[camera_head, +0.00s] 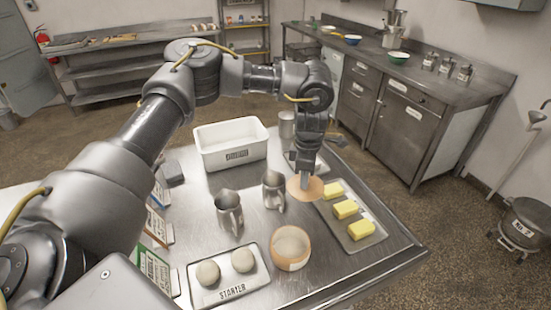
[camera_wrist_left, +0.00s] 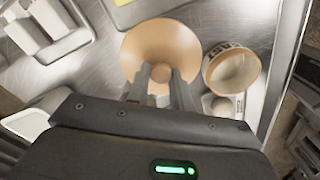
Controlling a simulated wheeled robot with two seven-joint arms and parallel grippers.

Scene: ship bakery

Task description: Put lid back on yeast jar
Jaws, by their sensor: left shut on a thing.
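The yeast jar (camera_head: 291,260) is a round tan pot, open at the top with pale contents, near the table's front. It also shows in the left wrist view (camera_wrist_left: 232,86), right of the lid. The lid (camera_head: 314,192) is a wide tan disc with a small knob. My left gripper (camera_head: 304,182) is shut on the lid's knob, with a finger on each side in the left wrist view (camera_wrist_left: 160,76). The lid is behind the jar and apart from it, beside the butter tray. I cannot tell its height above the table. My right gripper is not in view.
A tray (camera_head: 367,243) with yellow butter blocks lies right of the jar. The STARTER tray (camera_head: 233,292) with two dough balls is at its left. Bare table lies between jar and lid.

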